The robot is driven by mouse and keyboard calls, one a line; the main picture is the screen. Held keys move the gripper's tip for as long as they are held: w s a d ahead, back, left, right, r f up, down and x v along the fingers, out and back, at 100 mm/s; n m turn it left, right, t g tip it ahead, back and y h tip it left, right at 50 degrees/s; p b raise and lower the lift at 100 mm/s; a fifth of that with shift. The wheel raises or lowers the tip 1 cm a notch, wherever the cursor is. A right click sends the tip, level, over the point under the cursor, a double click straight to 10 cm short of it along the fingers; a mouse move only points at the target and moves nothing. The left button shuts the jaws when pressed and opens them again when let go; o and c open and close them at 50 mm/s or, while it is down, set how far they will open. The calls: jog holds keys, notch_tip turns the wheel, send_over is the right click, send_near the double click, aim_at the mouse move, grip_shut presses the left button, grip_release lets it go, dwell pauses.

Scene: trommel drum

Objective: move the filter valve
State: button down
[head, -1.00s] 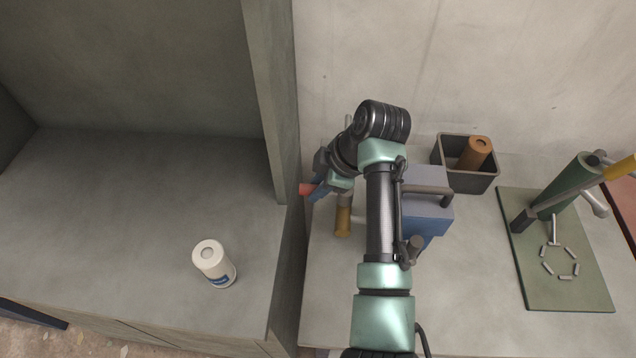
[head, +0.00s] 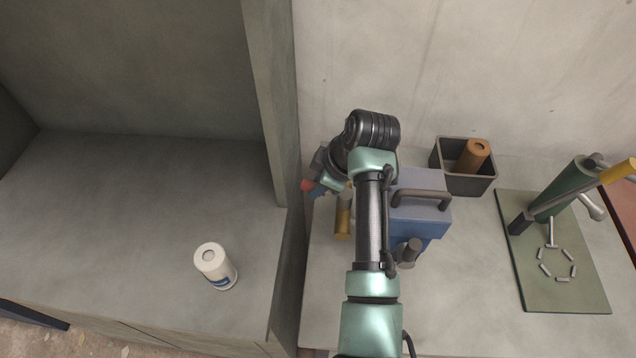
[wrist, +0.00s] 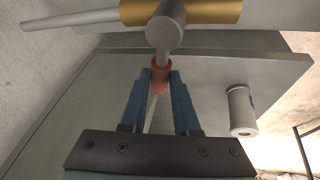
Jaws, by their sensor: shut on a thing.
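The filter valve shows in the wrist view as a brass body (wrist: 205,11) with a round grey hub (wrist: 165,33) and a lever ending in a red grip (wrist: 160,75). My gripper (wrist: 159,84) has its two blue fingers closed on the red grip. In the head view the red grip (head: 307,185) pokes out left of my gripper (head: 318,187), beside the upright divider. The brass body (head: 343,218) stands below and right of it, left of a blue unit (head: 418,222). My arm hides the hub and part of the lever in the head view.
The grey divider (head: 268,100) stands close left of my gripper. A white canister (head: 214,266) stands on the left counter. A dark bin (head: 470,184) holds a brown cylinder (head: 474,155). A green board (head: 570,285) with a green press lies at right. Counter between is clear.

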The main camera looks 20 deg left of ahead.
jog(key=shift+w, duration=0.1)
jog(key=c, duration=0.7)
grip_release()
jog(key=shift+o, duration=0.2)
jog(key=shift+r, duration=0.1)
jog(key=b+v, duration=0.1)
jog(key=v, duration=1.2)
jog(key=shift+b, duration=0.35)
